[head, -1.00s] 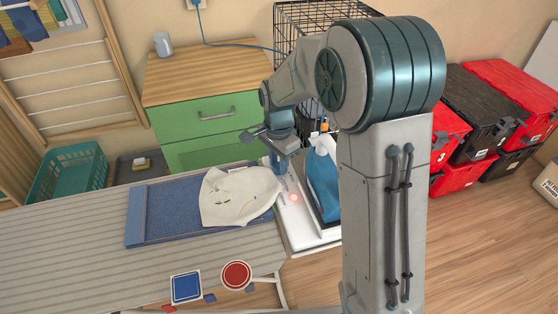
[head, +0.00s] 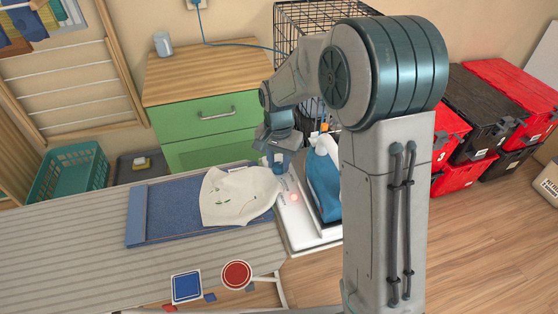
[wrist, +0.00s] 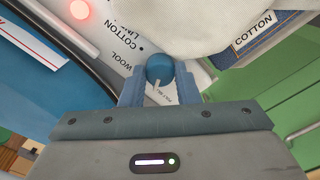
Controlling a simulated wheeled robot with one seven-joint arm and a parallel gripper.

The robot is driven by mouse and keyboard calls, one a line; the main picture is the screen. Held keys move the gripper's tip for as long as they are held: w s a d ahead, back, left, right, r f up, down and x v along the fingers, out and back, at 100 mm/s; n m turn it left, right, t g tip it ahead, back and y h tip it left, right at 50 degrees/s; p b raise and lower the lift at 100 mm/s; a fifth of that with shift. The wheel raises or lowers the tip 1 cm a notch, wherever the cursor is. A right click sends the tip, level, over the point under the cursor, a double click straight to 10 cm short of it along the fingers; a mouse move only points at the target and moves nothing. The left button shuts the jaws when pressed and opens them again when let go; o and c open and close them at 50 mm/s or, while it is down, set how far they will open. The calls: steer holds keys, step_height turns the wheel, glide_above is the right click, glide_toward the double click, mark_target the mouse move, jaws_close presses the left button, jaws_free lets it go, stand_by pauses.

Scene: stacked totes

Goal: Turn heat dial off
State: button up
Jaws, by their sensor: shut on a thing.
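The heat dial (wrist: 160,68) is a round blue knob on a white panel. Its short white pointer line (wrist: 156,86) points toward my palm, near small partly hidden lettering. Printed words including COTTON and WOOL (wrist: 131,62) lie beside it on the panel. My gripper (wrist: 160,82) is shut on the dial, one blue finger on each side. In the head view my gripper (head: 277,161) is over the panel's far end. A red light (wrist: 79,9) glows on the panel, also visible in the head view (head: 295,198).
A blue iron (head: 324,180) stands right beside the panel. A pale cloth (head: 235,198) lies just left of it on the blue board. A green cabinet (head: 215,120) and black wire cage (head: 300,20) stand behind.

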mark_target(278, 165)
steer(key=o, duration=1)
steer(key=shift+c, duration=0.2)
steer(key=shift+r, duration=0.1)
step_height(278, 165, up, 14)
steer(key=shift+p, duration=0.45)
